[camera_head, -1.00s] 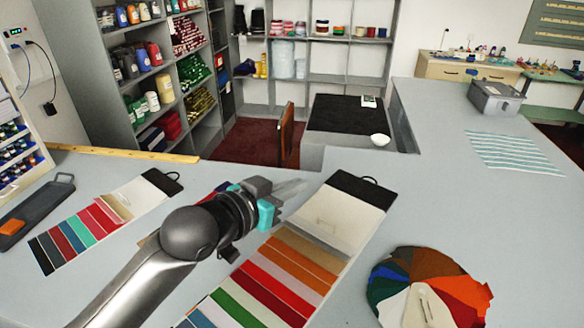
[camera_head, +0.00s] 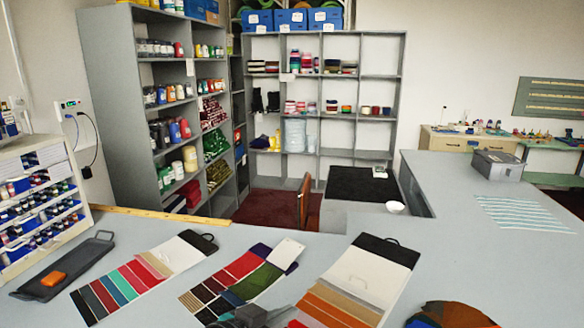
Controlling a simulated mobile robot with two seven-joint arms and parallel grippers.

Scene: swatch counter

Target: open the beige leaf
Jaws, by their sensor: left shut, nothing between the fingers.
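Three swatch cards lie on the grey counter. The left card (camera_head: 118,290) has red, teal and dark strips with a beige strip (camera_head: 157,264) below its white top. The middle card (camera_head: 222,294) has dark, red and green strips. The right card (camera_head: 332,308) has tan and orange strips below a pale panel (camera_head: 372,276) with a thin curved handle. I cannot tell which pale piece is the beige leaf. My left gripper (camera_head: 272,316) is shut and empty at the bottom edge, between the middle and right cards, partly cut off. My right gripper is out of view.
A colour fan (camera_head: 455,313) is cut off at the bottom right. A dark tray (camera_head: 75,270) with an orange block lies at the left. A wooden strip (camera_head: 150,213) runs along the counter's back edge. The counter at right is mostly clear.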

